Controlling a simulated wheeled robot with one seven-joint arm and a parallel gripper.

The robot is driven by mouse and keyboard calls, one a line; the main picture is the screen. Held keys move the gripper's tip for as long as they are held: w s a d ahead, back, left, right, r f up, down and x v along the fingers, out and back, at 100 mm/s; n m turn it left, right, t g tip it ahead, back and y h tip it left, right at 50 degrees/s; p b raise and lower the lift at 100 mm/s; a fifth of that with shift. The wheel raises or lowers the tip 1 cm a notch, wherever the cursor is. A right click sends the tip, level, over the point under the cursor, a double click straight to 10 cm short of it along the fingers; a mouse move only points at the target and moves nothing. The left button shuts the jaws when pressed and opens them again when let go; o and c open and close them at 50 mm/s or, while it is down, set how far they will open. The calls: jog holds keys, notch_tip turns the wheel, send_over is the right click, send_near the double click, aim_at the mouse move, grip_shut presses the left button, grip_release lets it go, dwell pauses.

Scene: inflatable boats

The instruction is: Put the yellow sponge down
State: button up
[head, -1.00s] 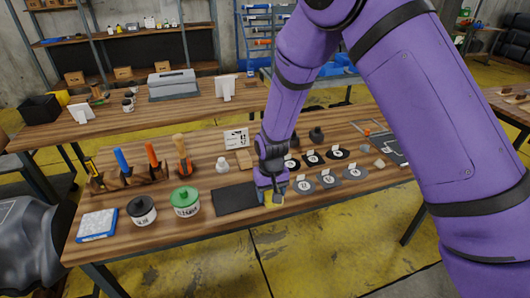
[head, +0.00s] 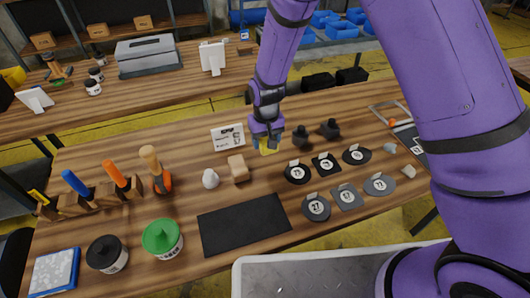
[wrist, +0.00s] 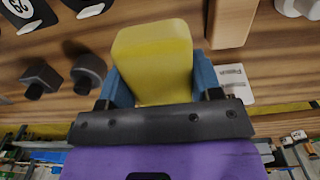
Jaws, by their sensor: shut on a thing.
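The yellow sponge (wrist: 153,55) is between the two blue fingers of my gripper (wrist: 155,85) in the wrist view. My gripper is shut on it. In the head view my gripper (head: 266,137) is over the back part of the wooden table (head: 330,220), and a little of the sponge (head: 268,147) shows below the fingers. I cannot tell whether the sponge touches the table.
A tan block (head: 238,168) and a white bulb-shaped thing (head: 210,178) stand left of my gripper. Black knobbed things (head: 301,138) stand close on its right. Several numbered dark discs (head: 297,173) lie in front to the right. A black mat (head: 245,224) lies bare.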

aim_at(266, 165)
notch_tip(266, 165, down, 10)
jog(key=shift+r, duration=0.1)
dwell(0.4)
jog(key=o, duration=0.9)
notch_tip(266, 165, up, 12)
jog(key=shift+w+r, duration=0.1)
